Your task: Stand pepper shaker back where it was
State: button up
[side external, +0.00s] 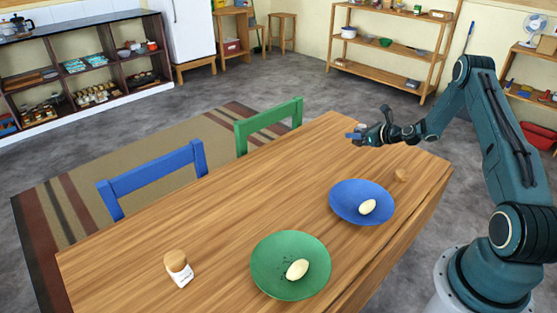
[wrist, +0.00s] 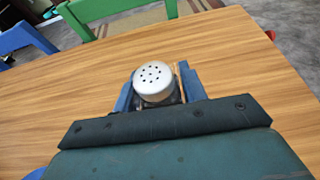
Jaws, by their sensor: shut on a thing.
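The pepper shaker shows in the wrist view as a pale metal top (wrist: 154,78) with several dark holes, held between the blue fingers of my gripper (wrist: 156,92). Its body is mostly hidden below the top. In the side view my gripper (side external: 359,135) is over the far right part of the wooden table, with only a small pale bit of the held shaker visible. I cannot tell whether the shaker touches the table.
A green plate (side external: 268,259) with a pale egg-shaped item and dark specks sits near the front. A blue plate (side external: 345,207) holds a similar item. A small brown wooden piece (side external: 401,175) lies on the right. Blue and green chairs (side external: 268,125) line the far edge. The table's middle is clear.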

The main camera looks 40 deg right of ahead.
aim_at(356, 145)
jog(key=shift+f, duration=0.7)
jog(key=shift+f, duration=1.85)
jog(key=shift+f, duration=0.1)
jog(key=o, duration=1.1)
jog(key=shift+c, duration=0.2)
jog(key=shift+s, duration=0.15)
jog(key=shift+v, duration=3.65)
